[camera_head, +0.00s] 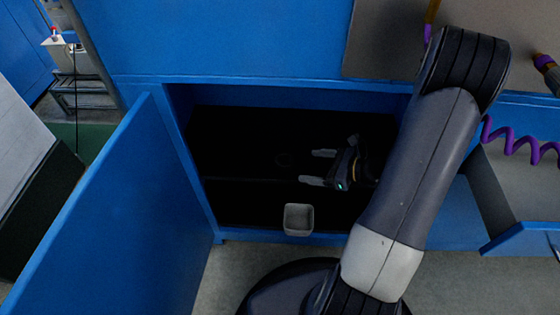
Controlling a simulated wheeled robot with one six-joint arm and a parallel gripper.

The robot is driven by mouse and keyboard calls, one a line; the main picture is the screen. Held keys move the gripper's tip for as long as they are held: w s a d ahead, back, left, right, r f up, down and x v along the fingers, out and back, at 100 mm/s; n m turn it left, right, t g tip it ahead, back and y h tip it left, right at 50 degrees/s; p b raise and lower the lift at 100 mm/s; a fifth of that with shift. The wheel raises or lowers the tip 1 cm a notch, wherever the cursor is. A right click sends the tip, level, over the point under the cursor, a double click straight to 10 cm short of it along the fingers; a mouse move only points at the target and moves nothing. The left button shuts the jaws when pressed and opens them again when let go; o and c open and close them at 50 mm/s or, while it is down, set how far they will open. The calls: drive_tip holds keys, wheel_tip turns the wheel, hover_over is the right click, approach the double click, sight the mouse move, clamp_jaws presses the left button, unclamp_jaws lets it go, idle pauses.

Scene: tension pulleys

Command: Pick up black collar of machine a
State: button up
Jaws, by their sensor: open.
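My gripper (313,167) is inside the open blue cabinet, its two light fingers pointing left and spread apart. Nothing shows between the fingers. A faint dark round shape (284,159) lies on the black cabinet floor a short way left of the fingertips. It may be the black collar, but it is too dark to tell for sure. It appears apart from the fingers.
A small grey open bin (298,219) stands at the cabinet's front edge, below my gripper in the picture. The blue cabinet (250,85) has its left door (125,215) swung open. An open blue drawer (520,240) juts out at right. A purple coiled hose (515,142) hangs above it.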

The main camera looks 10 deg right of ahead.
sight(279, 158)
drive_tip(key=shift+w+f, duration=0.3)
drive_tip(key=shift+f, duration=0.15)
drive_tip(key=b+x, duration=0.1)
drive_tip(key=x, duration=0.3)
drive_tip(key=shift+w, duration=0.15)
drive_tip(key=shift+w+r+b+x, duration=0.1)
drive_tip(key=shift+b+x, duration=0.35)
drive_tip(key=shift+x, duration=0.6)
drive_tip(key=shift+w+r+b+x, duration=0.15)
drive_tip(key=shift+b+x, duration=0.25)
drive_tip(key=shift+x, duration=0.6)
drive_tip(key=shift+w+r+b+x, duration=0.1)
drive_tip(key=shift+b+x, duration=0.35)
drive_tip(key=shift+x, duration=0.6)
drive_tip(key=shift+d, duration=0.15)
drive_tip(key=shift+c, duration=0.5)
drive_tip(key=c, duration=1)
drive_tip(key=shift+o, duration=0.2)
